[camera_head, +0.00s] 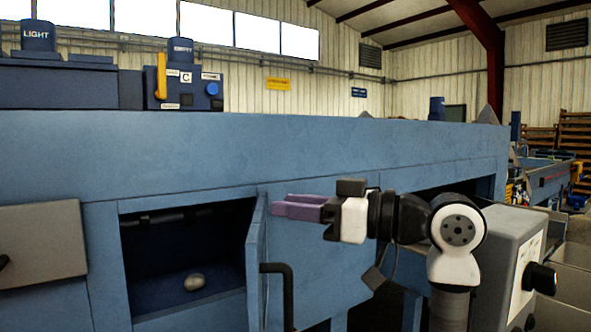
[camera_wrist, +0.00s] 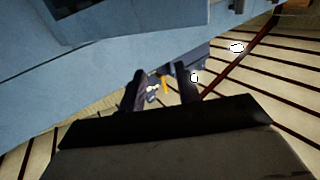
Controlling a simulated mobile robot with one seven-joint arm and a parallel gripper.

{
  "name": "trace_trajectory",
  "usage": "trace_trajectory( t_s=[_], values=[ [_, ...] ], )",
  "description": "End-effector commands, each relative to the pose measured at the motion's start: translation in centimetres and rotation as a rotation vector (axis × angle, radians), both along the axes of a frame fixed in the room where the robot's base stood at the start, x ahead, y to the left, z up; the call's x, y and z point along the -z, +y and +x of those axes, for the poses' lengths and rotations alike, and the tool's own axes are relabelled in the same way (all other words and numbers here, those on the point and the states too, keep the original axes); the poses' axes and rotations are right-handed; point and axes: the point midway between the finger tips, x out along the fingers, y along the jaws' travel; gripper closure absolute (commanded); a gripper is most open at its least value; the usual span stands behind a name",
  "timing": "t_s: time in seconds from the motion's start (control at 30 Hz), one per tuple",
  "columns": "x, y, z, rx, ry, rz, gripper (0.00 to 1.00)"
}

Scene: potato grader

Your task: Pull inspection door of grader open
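The blue inspection door (camera_head: 257,262) of the grader (camera_head: 200,150) stands swung outward, its narrow edge toward me. A bent black handle (camera_head: 283,290) is on its outer face. The opening (camera_head: 185,255) to its left is dark and exposed, with one potato (camera_head: 194,282) inside on the floor. My gripper (camera_head: 275,208) points left at the door's upper part, its purple fingers overlapping the door in the picture. I cannot tell whether they touch it. In the wrist view my two dark fingers (camera_wrist: 163,85) are apart with nothing between them.
A grey panel (camera_head: 40,245) is left of the opening. A grey control box (camera_head: 510,260) with a black knob stands close to my arm at the right. A switch box (camera_head: 183,88) with a yellow lever sits on top of the grader.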

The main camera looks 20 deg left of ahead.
Motion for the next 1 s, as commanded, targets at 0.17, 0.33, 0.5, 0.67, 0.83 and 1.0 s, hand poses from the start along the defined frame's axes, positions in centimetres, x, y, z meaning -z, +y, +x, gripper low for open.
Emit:
trace_trajectory(
  t_s=[0.17,0.33,0.5,0.67,0.83,1.0],
  values=[
    [-3.0,0.2,0.0,-0.004,0.001,-0.007,0.67],
    [-4.9,0.2,0.0,-0.004,0.001,-0.008,0.67],
    [-5.5,0.2,0.0,-0.005,0.003,-0.009,0.67],
    [-5.5,0.3,0.0,-0.005,0.003,-0.01,0.67],
    [-5.5,0.3,0.0,-0.005,0.002,-0.011,0.77],
    [-5.4,0.4,0.1,-0.005,0.002,-0.009,0.99]
  ],
)
